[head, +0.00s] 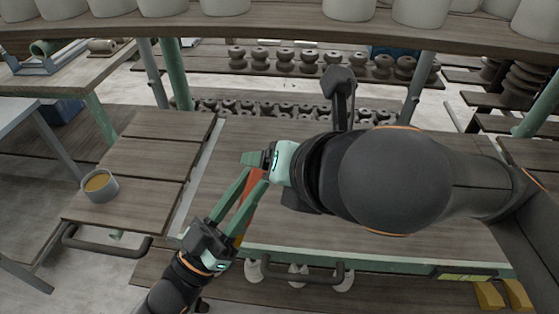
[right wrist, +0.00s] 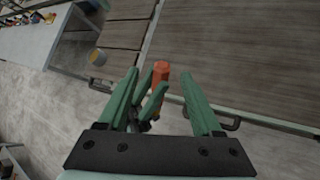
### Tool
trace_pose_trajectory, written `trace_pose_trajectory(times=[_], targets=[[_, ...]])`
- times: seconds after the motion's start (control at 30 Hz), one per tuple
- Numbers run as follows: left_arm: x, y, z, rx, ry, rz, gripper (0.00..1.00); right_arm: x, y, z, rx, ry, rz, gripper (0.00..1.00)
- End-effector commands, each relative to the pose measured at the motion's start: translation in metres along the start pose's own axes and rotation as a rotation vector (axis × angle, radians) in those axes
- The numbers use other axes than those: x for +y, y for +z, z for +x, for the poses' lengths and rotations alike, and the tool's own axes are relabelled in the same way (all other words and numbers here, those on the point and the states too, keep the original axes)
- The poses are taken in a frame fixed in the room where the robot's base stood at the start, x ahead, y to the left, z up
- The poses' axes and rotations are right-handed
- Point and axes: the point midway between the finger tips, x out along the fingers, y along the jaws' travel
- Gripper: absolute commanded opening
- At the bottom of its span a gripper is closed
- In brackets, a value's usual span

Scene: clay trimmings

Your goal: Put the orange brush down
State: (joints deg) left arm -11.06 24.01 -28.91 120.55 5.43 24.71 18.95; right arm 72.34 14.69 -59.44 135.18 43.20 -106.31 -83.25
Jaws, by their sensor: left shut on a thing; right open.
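The orange brush (head: 248,206) is partly hidden behind the green fingers of my left gripper (head: 256,178), which is shut on it. It is held over the wooden table (head: 330,240). In the right wrist view the orange brush (right wrist: 160,76) stands out between the fingers, with my left gripper's fingers (right wrist: 152,98) beside it. My right gripper (right wrist: 160,85) is open, its two fingers on either side of the brush in that picture. I cannot tell whether they touch it. In the head view my right arm covers much of the table.
Several dark clay pieces (head: 300,62) sit on low boards at the back. A shelf (head: 270,27) with pale pots crosses the top.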

Motion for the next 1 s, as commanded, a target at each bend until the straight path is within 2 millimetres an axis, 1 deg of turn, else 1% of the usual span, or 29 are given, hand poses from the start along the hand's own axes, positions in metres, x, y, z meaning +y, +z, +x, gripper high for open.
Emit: trace_pose_trajectory(times=[0.03,0.1,0.3,0.4,0.5,0.7,0.93,1.0], targets=[[0.000,0.000,0.000,0.001,0.000,0.000,0.00,-0.001,-0.001,0.010,0.005,-0.003,0.005,0.67],[0.000,0.000,0.000,0.001,0.000,0.000,0.00,-0.001,-0.001,0.024,0.005,-0.003,0.004,0.67],[0.000,0.000,0.000,0.001,0.000,0.000,0.00,0.000,0.000,0.062,0.004,-0.002,0.005,0.67],[0.000,0.000,0.000,0.001,0.000,0.000,0.00,0.000,-0.001,0.076,0.003,-0.001,0.005,0.67],[0.000,0.000,0.000,0.001,0.000,0.000,0.00,0.000,0.000,0.087,0.003,0.000,0.005,0.67],[0.000,0.000,0.000,0.000,0.000,0.000,0.00,0.000,0.000,0.095,0.001,0.001,0.004,0.67],[0.000,0.000,0.000,0.000,0.000,0.000,0.00,0.000,0.000,0.096,0.001,0.002,0.004,0.67],[0.000,0.000,0.000,0.001,0.000,0.000,0.00,0.000,0.000,0.095,0.001,0.002,0.004,0.59]])
